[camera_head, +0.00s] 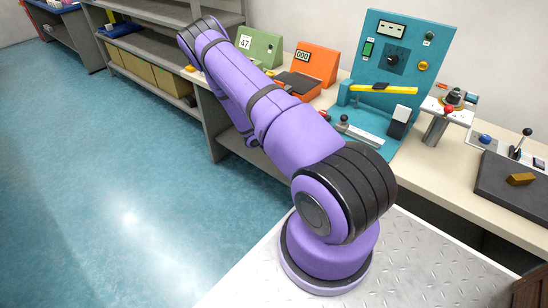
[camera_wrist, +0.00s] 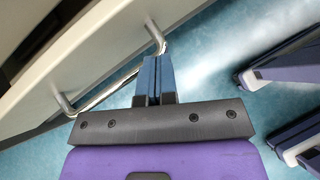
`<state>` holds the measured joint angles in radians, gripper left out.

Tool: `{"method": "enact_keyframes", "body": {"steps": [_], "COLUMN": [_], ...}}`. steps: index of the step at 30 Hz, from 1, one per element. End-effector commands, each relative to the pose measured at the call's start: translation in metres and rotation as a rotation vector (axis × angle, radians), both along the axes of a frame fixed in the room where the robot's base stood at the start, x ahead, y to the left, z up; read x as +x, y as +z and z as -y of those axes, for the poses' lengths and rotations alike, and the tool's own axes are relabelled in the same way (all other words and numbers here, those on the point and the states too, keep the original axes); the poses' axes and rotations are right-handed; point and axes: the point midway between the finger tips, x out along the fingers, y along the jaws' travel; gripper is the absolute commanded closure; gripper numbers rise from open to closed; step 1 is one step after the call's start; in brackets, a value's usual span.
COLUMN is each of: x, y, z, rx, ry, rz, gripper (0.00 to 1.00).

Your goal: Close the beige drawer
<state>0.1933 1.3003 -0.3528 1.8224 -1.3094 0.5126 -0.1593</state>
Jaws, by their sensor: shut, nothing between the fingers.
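A beige drawer front (camera_wrist: 105,47) runs diagonally across the upper left of the wrist view. A metal bar handle (camera_wrist: 108,92) stands out from it on two posts. My gripper (camera_wrist: 156,62) is shut and empty, its blue fingers side by side. The fingertips are at the handle's upper right end, overlapping it in the picture; I cannot tell whether they touch. How far the drawer is open cannot be told. In the head view my purple arm reaches to the upper left; the gripper and drawer cannot be made out there.
Grey shelves (camera_head: 160,45) with tan boxes (camera_head: 168,80) stand at the upper left. The blue floor (camera_head: 100,190) left of my arm is clear.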

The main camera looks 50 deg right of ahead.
Motion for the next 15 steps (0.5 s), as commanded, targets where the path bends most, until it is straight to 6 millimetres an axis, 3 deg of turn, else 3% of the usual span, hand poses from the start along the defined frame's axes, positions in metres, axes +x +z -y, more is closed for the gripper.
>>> {"method": "enact_keyframes", "body": {"steps": [6, 15], "x": [0.001, 0.000], "y": [0.000, 0.000], "z": [0.023, 0.031], "rx": [0.000, -0.001], "ry": [0.000, -0.001], "rz": [0.000, -0.001], "gripper": [1.00, 1.00]}}
